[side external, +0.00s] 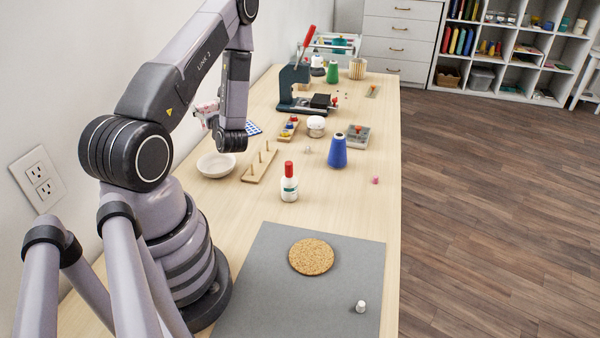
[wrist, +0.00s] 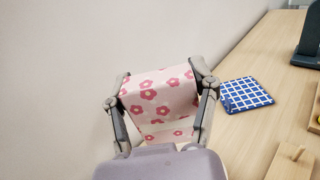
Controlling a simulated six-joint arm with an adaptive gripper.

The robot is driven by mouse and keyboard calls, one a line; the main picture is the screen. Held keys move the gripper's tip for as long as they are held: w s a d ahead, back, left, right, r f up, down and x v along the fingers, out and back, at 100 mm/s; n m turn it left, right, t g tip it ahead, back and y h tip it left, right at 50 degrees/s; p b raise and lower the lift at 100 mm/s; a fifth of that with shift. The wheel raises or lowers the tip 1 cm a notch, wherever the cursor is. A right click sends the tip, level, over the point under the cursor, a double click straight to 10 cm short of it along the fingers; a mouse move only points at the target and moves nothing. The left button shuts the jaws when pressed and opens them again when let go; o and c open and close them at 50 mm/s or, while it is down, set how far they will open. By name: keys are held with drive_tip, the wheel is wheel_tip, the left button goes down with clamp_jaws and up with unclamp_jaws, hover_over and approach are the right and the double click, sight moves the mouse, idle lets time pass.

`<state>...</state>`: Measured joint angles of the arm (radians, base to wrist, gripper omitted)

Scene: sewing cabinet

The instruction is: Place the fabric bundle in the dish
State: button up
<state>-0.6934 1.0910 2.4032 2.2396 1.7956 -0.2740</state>
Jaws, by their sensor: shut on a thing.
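The fabric bundle (wrist: 160,97) is pink with darker pink flowers. In the wrist view it is held between the two fingers of my gripper (wrist: 161,100), which is shut on it. In the side view the bundle (side external: 209,106) shows in part behind my arm, with my gripper (side external: 205,112) mostly hidden there. The dish (side external: 216,166) is a shallow white bowl on the table, below the held bundle in the picture. The dish looks empty from the side. In the wrist view I cannot clearly make out the dish.
A blue checked cloth (wrist: 246,94) lies on the table near the bundle. A wooden peg rack (side external: 259,165), a red-capped bottle (side external: 289,186) and a blue thread cone (side external: 337,151) stand right of the dish. A black press (side external: 292,85) stands behind. The wall is close on the left.

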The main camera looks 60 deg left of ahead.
hover_over(216, 166)
wheel_tip(216, 166, down, 14)
drive_tip(key=shift+d+f, duration=0.1)
idle(0.5)
drive_tip(key=shift+f, duration=0.1)
drive_tip(key=o, duration=0.9)
drive_tip(key=shift+c, duration=0.2)
